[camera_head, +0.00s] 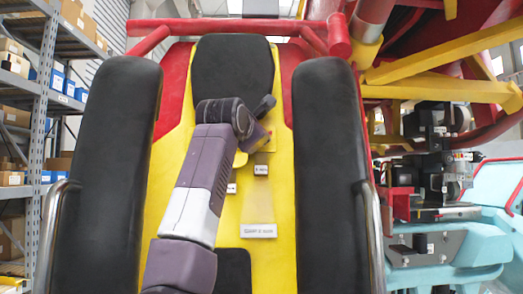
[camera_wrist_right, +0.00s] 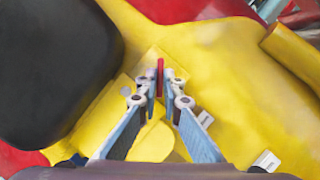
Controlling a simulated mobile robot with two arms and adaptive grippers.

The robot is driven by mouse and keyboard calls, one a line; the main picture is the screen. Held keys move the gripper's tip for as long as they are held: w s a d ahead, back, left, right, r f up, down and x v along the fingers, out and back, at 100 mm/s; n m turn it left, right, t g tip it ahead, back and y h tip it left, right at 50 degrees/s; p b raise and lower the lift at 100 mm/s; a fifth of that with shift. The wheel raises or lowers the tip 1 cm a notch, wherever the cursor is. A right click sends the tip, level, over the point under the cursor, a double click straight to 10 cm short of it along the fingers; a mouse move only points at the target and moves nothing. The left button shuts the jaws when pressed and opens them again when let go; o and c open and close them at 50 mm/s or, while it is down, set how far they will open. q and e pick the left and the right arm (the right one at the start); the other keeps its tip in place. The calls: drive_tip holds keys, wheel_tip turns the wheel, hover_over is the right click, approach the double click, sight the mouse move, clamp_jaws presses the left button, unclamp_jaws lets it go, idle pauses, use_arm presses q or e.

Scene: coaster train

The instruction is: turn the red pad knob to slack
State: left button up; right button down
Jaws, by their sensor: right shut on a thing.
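The red pad knob (camera_wrist_right: 160,66) shows in the right wrist view as a thin upright red piece on a yellow plate (camera_wrist_right: 145,58). My right gripper (camera_wrist_right: 161,88) has its two fingers on either side of the knob and is shut on it. In the head view my right arm reaches up over the yellow seat back (camera_head: 262,205). Its wrist end hides the knob and the fingertips there. How far the knob is turned cannot be told. My left gripper is not in view.
A black headrest (camera_head: 232,65) is above the wrist. Black padded restraints stand on the left (camera_head: 107,170) and right (camera_head: 327,150). A label plate (camera_head: 258,231) is low on the seat. Shelves (camera_head: 45,95) stand at the left; red and yellow beams at the upper right.

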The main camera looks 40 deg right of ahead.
drive_tip(key=n+t+b, duration=0.2)
drive_tip(key=n+b, duration=0.2)
drive_tip(key=n+t+y+b, duration=0.1)
drive_tip(key=n+t+b, duration=0.1)
drive_tip(key=n+b, duration=0.2)
drive_tip(key=shift+s+d+n, duration=0.15)
drive_tip(key=shift+s+n, duration=0.05)
drive_tip(key=shift+n, duration=0.3)
drive_tip(key=c, duration=2.1)
unclamp_jaws()
drive_tip(key=shift+w+f, duration=0.1)
drive_tip(key=v, duration=0.7)
